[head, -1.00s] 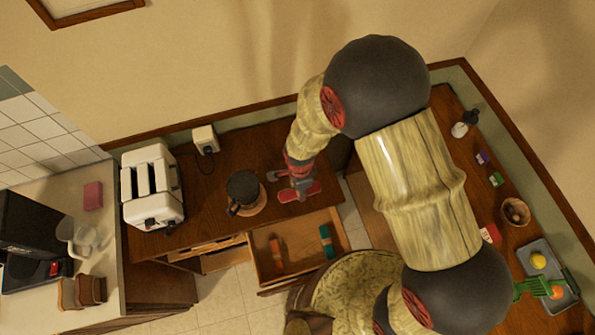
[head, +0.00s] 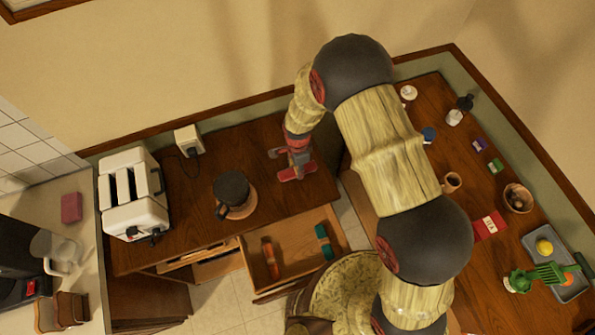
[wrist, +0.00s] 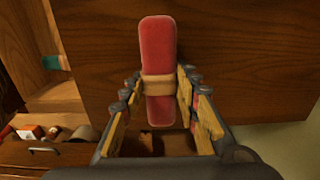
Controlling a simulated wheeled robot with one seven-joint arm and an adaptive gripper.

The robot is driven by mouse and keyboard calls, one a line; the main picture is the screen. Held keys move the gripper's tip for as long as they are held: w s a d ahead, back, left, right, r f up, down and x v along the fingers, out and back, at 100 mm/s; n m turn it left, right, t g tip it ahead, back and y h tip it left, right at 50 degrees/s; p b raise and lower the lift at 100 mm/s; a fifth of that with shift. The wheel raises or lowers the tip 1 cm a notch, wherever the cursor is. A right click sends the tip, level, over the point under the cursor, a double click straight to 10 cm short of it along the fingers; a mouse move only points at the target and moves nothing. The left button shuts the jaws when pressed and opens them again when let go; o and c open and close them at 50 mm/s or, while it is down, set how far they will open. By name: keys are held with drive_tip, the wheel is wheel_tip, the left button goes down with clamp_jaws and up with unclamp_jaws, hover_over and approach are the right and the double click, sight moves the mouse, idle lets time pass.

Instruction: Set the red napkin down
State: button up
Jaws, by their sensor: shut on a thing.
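The red napkin is a rolled bundle with a tan band round it. In the wrist view the red napkin (wrist: 158,60) lies lengthwise between the fingers of my gripper (wrist: 160,95), which is shut on it near the band. In the head view my gripper (head: 296,160) points down over the right end of the brown wooden counter, and the red napkin (head: 298,173) shows below its fingers. The napkin is at or just above the wood; I cannot tell whether it touches. The fingers hide part of it.
A dark pot (head: 231,187) on a round wooden board stands left of my gripper, with a white toaster (head: 133,195) further left. Below the counter's front edge an open drawer (head: 300,262) holds an orange roll (head: 270,258) and a teal roll (head: 324,241). Bare wood surrounds the napkin.

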drive_tip(key=shift+f, duration=0.6)
drive_tip(key=shift+f, duration=0.1)
drive_tip(key=o, duration=1.1)
drive_tip(key=shift+o, duration=0.2)
wheel_tip(320, 180, up, 12)
drive_tip(key=p, duration=0.6)
drive_tip(key=shift+r, duration=0.2)
